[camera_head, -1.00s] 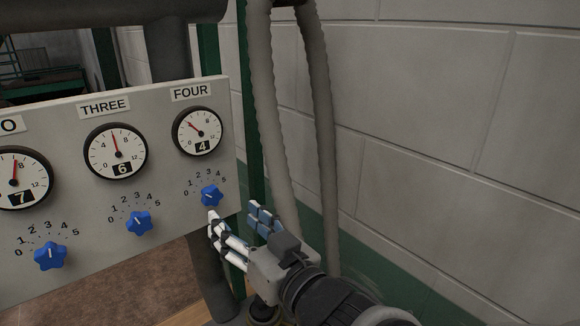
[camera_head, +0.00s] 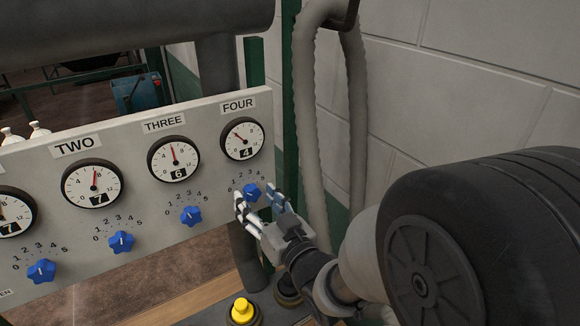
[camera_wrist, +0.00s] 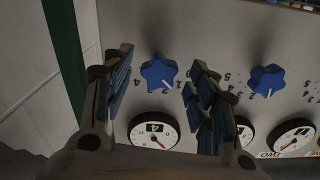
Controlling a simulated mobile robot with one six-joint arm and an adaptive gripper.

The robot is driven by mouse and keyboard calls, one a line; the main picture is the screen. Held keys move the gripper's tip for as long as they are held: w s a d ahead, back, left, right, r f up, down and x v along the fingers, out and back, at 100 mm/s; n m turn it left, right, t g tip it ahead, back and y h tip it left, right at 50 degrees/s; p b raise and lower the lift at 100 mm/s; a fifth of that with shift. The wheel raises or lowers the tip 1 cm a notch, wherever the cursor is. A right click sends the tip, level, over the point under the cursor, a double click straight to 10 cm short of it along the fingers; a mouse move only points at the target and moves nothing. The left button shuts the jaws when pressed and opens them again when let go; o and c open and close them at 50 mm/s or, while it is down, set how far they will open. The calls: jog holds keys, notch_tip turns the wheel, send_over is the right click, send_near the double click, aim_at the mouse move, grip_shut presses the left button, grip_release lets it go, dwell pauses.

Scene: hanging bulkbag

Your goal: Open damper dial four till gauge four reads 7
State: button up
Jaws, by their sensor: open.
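The blue star-shaped dial four (camera_head: 252,191) sits at the right end of the grey panel, under gauge four (camera_head: 241,139). Gauge four has a red needle and its number window shows 4. My gripper (camera_head: 258,201) is open and empty, its fingers reaching toward the dial from the lower right. In the wrist view, dial four (camera_wrist: 158,70) lies between the two spread fingers, with gaps on both sides. Gauge four appears upside down there (camera_wrist: 154,131). I cannot tell how far the fingertips are from the panel. The fingers hide part of dial four's scale.
Dial three (camera_head: 190,216) and gauge three (camera_head: 174,159), showing 6, are left of dial four, with further dials beyond. A ribbed grey hose (camera_head: 308,130) and green post (camera_head: 290,120) stand right of the panel. A yellow knob (camera_head: 242,310) is below.

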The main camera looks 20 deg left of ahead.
jog(key=shift+w+a, duration=0.35)
jog(key=shift+a, duration=0.1)
jog(key=shift+c, duration=0.5)
jog(key=c, duration=1)
